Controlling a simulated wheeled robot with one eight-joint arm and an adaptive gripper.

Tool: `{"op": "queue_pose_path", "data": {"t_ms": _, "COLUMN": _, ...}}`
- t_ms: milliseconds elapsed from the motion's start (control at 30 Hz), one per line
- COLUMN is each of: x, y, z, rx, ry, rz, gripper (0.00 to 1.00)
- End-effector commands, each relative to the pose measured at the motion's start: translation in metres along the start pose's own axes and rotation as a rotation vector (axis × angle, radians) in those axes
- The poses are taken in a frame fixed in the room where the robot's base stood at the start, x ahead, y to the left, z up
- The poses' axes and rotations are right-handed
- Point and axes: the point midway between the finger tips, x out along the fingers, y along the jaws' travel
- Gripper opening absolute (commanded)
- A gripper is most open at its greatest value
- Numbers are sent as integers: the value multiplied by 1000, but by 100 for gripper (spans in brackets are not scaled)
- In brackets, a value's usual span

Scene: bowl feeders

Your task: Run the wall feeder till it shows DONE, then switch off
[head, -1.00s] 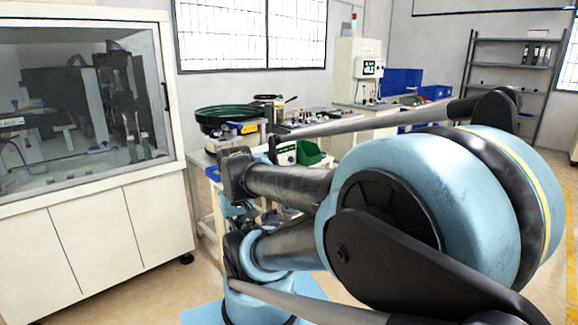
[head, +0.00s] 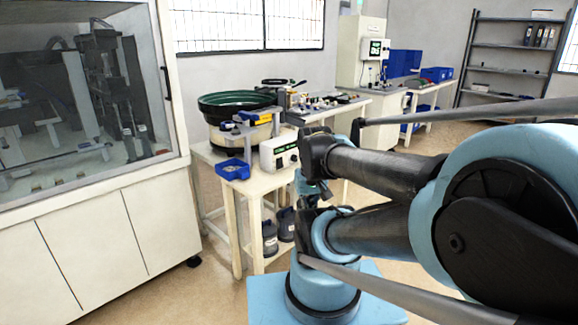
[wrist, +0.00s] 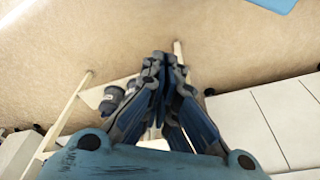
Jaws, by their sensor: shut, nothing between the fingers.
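A bowl feeder (head: 238,106) with a dark green-lined bowl stands on a white bench in the middle of the head view. A white control box (head: 280,151) with a small green display sits at the bench's front corner. Its display text is too small to read. Another box with a green display (head: 376,48) hangs on a tall white cabinet by the back wall. I cannot tell which is the wall feeder's. My gripper (wrist: 160,62) is shut and empty in the wrist view, apart from everything, pointing over the floor. I cannot make it out in the head view.
A blue bin (head: 233,169) sits on the front bench. Dark canisters (wrist: 112,98) stand below it. A glazed white machine cabinet (head: 110,235) closes off the left. Shelves (head: 510,60) stand at the back right. Tan floor lies open between cabinet and bench.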

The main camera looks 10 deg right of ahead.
Motion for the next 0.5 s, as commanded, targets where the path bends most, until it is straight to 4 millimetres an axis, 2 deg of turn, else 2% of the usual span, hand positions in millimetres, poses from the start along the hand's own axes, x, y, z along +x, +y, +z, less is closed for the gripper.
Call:
{"op": "queue_pose_path", "data": {"t_ms": 133, "x": -7, "y": 0, "z": 5, "rx": 14, "ry": 12, "rz": -1, "gripper": 0}}
{"op": "queue_pose_path", "data": {"t_ms": 233, "x": -12, "y": 1, "z": -3, "rx": 79, "ry": 14, "rz": -8, "gripper": 0}}
{"op": "queue_pose_path", "data": {"t_ms": 367, "x": -23, "y": 1, "z": -28, "rx": 251, "ry": 16, "rz": -28, "gripper": 0}}
{"op": "queue_pose_path", "data": {"t_ms": 500, "x": -36, "y": 0, "z": -64, "rx": 505, "ry": 17, "rz": -59, "gripper": 0}}
